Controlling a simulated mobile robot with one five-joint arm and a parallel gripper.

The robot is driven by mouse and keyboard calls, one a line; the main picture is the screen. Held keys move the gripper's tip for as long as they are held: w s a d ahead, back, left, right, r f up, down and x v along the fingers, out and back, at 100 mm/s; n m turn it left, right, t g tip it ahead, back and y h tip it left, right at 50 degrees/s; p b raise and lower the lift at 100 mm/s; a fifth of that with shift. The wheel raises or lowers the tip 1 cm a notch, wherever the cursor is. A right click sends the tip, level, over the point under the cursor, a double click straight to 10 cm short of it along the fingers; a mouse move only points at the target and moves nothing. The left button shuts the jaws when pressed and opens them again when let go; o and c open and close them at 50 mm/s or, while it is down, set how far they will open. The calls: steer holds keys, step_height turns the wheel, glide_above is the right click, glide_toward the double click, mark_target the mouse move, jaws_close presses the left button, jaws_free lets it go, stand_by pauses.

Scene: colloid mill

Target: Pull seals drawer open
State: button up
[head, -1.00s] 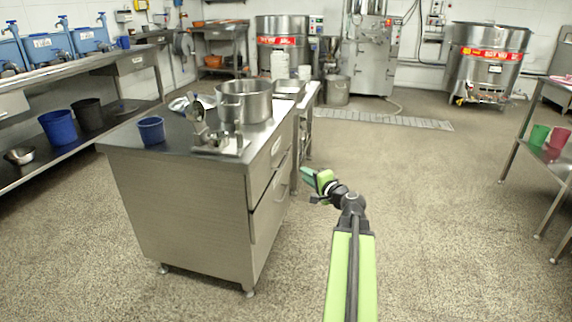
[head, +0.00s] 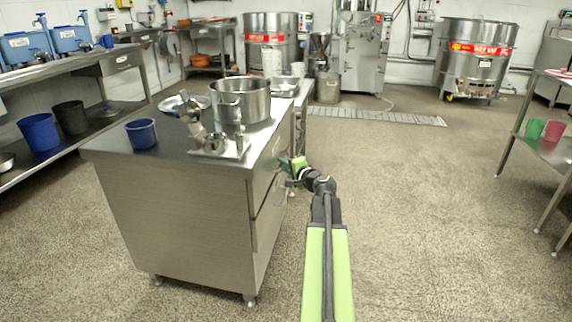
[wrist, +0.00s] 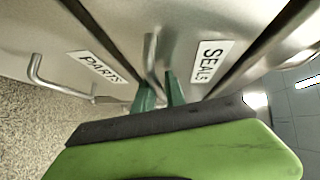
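The seals drawer (wrist: 190,40) is the upper drawer of the steel cabinet, with a white SEALS label (wrist: 209,62) in the wrist view. It appears closed, flush with the cabinet front. Its metal bar handle (wrist: 150,48) stands out from the front. My gripper (wrist: 161,82) is at this handle, with its two green fingers apart and the near end of the bar appearing between them. Whether they touch it cannot be told. In the head view my gripper (head: 289,164) is at the cabinet's right side and its fingers are small.
The PARTS drawer (wrist: 60,30), with its own handle (wrist: 36,72), lies below the seals drawer. On the cabinet top (head: 120,158) stand a blue cup (head: 142,134), a large pot (head: 241,99) and a metal device (head: 215,143).

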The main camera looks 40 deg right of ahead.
jaws_close()
steer(key=shift+d+f, duration=0.1)
steer(key=shift+d, duration=0.15)
steer(key=shift+s+d, duration=0.15)
steer(key=shift+d, duration=0.1)
stand_by(0.7)
steer(key=shift+a, duration=0.2)
